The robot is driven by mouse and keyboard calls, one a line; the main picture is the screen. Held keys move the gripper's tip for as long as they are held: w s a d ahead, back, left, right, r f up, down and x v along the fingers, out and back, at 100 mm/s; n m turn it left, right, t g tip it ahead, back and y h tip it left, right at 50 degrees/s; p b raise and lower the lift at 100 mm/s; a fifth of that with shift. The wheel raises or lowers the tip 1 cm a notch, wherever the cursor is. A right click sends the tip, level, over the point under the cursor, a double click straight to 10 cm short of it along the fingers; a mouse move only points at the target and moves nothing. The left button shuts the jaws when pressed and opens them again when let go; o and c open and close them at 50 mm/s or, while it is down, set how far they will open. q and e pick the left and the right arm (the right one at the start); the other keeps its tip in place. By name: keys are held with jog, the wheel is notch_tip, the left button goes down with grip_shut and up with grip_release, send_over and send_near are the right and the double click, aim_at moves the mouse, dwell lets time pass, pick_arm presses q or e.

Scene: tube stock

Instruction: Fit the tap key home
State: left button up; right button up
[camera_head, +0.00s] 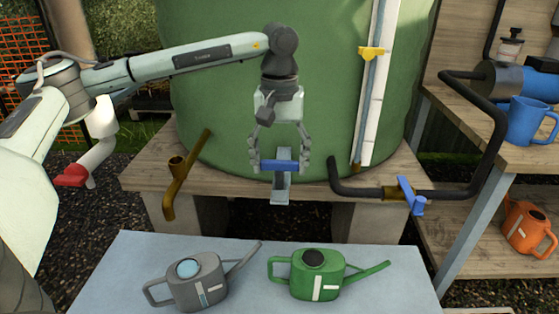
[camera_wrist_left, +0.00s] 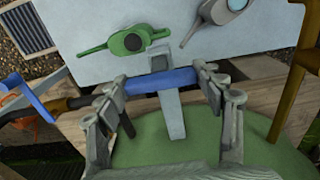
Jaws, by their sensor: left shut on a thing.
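A blue bar (camera_head: 280,165), which looks like the tap key, lies level between the fingers of my left gripper (camera_head: 279,167), in front of the green tank. The left gripper points down and is shut on the bar near its two ends. The bar also shows in the left wrist view (camera_wrist_left: 163,80). It crosses a pale grey-blue upright strip (camera_head: 281,187); I cannot tell whether the two are joined. A dark pipe (camera_head: 365,192) with a brass fitting and a blue tap handle (camera_head: 410,195) stands to the right, apart from the gripper. My right gripper is not in view.
A grey watering can (camera_head: 196,285) and a green one (camera_head: 318,275) stand on the pale front table (camera_head: 120,265). A brass spout (camera_head: 172,188) is left of the gripper. A white gauge with a yellow clip (camera_head: 374,53) rises at right. A blue jug (camera_head: 532,120) stands far right.

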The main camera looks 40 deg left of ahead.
pick_arm(q)
jog(key=shift+f+b, duration=0.8)
jog(key=shift+f, duration=0.3)
dwell(0.8)
jog(key=shift+r, duration=0.1)
dwell(0.6)
jog(key=o, duration=1.4)
notch_tip(320, 180, up, 12)
